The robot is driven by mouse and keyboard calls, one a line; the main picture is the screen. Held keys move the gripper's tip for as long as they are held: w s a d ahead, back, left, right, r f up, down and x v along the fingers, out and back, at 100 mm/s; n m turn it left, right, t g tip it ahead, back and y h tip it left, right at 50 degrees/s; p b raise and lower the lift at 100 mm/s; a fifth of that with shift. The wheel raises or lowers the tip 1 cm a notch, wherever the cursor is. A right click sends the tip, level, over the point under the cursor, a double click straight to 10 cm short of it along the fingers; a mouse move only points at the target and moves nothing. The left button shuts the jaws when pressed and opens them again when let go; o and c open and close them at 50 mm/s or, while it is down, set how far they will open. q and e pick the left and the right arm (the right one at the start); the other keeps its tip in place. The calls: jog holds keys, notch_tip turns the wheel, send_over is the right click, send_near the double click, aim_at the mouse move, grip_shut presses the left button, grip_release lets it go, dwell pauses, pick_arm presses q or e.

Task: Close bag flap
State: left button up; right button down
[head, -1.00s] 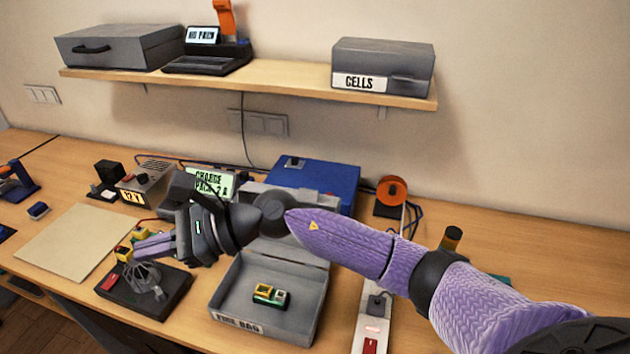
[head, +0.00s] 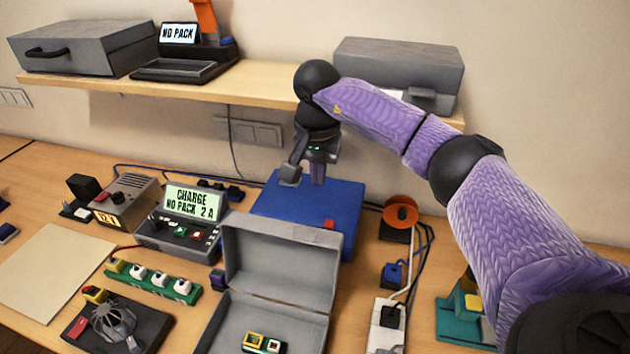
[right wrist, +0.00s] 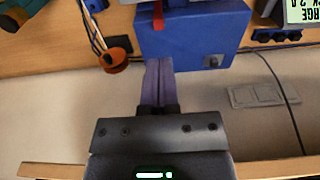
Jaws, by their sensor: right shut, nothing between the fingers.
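The grey fire bag (head: 280,255) stands open on the bench in the head view, its flap raised upright at the back. A small yellow and green battery pack (head: 263,342) lies inside it. My right gripper (head: 317,180) is shut and empty, pointing down above the blue box behind the raised flap. In the right wrist view the shut fingers (right wrist: 158,68) show in front of the blue box (right wrist: 190,38). The bag is not seen in the right wrist view. My left gripper is not in view.
A charger (head: 185,220) with a lit screen stands left of the flap. An orange spool (head: 400,211) and a white power strip (head: 386,325) are to the right. The shelf (head: 270,82) with a grey box (head: 400,65) is close behind my right arm.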

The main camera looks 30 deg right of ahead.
jog(key=f, duration=0.2)
jog(key=s+a+f+p, duration=0.1)
jog(key=f, duration=0.2)
jog(key=f+p, duration=0.1)
jog(key=f, duration=0.1)
jog(key=shift+s+a+f, duration=0.2)
jog(key=shift+s+a, duration=0.15)
jog(key=shift+a, duration=0.05)
jog(key=shift+s+a+p, duration=0.3)
jog(key=shift+a, duration=0.05)
